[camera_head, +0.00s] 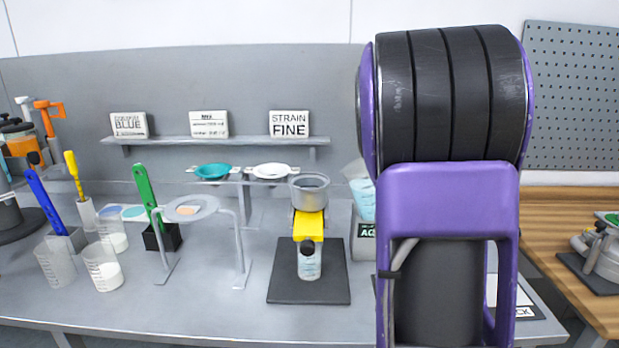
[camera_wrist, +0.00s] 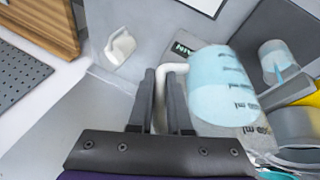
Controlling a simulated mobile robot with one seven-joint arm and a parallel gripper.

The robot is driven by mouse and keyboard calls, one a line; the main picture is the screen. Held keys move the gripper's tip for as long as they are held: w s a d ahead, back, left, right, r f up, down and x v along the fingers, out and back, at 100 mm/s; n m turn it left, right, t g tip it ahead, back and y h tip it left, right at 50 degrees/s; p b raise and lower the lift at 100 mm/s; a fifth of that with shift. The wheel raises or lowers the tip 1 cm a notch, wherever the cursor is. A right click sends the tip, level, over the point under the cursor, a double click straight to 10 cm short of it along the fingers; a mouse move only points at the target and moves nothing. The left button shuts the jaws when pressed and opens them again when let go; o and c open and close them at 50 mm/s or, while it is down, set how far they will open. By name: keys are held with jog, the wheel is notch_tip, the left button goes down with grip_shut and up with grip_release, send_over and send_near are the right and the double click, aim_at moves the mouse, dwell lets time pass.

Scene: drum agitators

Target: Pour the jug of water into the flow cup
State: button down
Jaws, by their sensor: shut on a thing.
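The jug (camera_wrist: 222,88) is clear with measure marks and holds light-blue water. My gripper (camera_wrist: 160,98) is shut on its white handle (camera_wrist: 168,70) in the wrist view. A clear vessel with blue liquid (camera_head: 362,198), apparently this jug, shows at my arm's left edge in the head view, partly hidden. The flow cup (camera_head: 309,189) is a grey metal cup on a yellow holder (camera_head: 308,225), left of my arm. A similar grey cup (camera_wrist: 298,124) shows at the wrist view's right edge, beside the jug. My gripper is hidden in the head view.
A small clear container (camera_head: 309,264) stands below the flow cup on a dark base plate (camera_head: 283,285). A metal ring stand (camera_head: 202,207), cups and coloured-handled tools stand to the left. A shelf (camera_head: 215,140) with cards is behind. A white handled vessel (camera_wrist: 120,47) is at upper left in the wrist view.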

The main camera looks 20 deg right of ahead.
jog(key=shift+s+d+f+m+t+y+b, duration=0.1)
jog(key=shift+d+f+m+t+y+b, duration=0.15)
jog(key=shift+f+y, duration=0.45)
jog(key=shift+s+d+f+t+y+b, duration=0.25)
jog(key=shift+d+f+y, duration=0.2)
jog(key=shift+f, duration=0.45)
jog(key=shift+d+f+m+t+y+b, duration=0.15)
jog(key=shift+d+f+t+y, duration=0.15)
jog(key=shift+f+y, duration=0.45)
